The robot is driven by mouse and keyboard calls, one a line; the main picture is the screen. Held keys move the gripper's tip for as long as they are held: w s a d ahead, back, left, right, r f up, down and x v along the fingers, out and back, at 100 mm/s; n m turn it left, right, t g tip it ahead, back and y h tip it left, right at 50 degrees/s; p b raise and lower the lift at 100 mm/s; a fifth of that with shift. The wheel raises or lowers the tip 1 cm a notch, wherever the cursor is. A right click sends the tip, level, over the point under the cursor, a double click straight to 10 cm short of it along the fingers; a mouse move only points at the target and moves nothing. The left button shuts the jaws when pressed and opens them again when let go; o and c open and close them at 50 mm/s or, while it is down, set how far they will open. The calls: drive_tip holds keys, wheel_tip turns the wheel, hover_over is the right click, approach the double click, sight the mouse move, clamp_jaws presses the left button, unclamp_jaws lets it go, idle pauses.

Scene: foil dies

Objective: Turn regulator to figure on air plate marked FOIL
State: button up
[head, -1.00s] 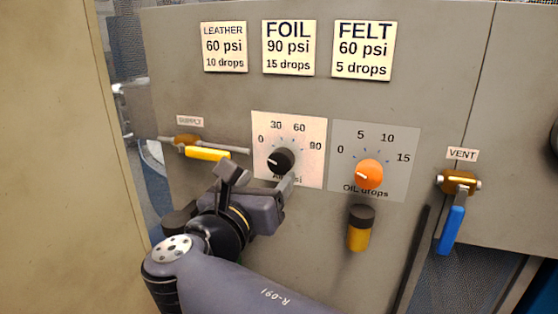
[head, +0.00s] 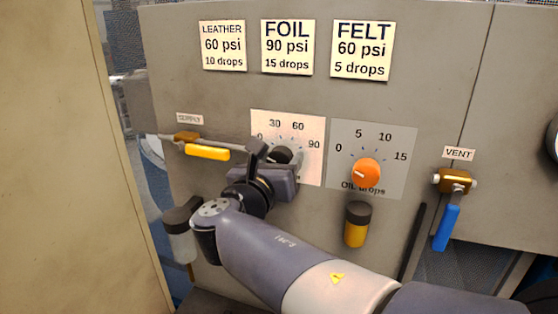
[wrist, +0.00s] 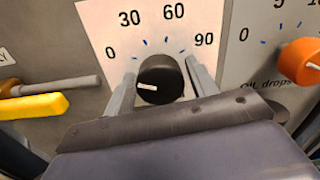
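The FOIL plate (head: 287,47) reads 90 psi and 15 drops. The black regulator knob (wrist: 160,80) sits on a white dial (wrist: 150,30) marked 0, 30, 60 and 90. Its white pointer points left and slightly down, below the 0 mark. My gripper (wrist: 161,88) is open, with one finger on each side of the knob. A gap shows at the right finger; whether the left finger touches is unclear. In the head view the knob (head: 281,155) is partly hidden behind my gripper (head: 270,162).
An orange oil knob (head: 365,172) on a grey dial is right of the regulator, above an amber bowl (head: 356,225). The yellow SUPPLY handle (head: 207,152) is close on the left. The blue VENT handle (head: 447,228) is farther right.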

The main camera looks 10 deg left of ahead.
drive_tip(key=c, duration=0.7)
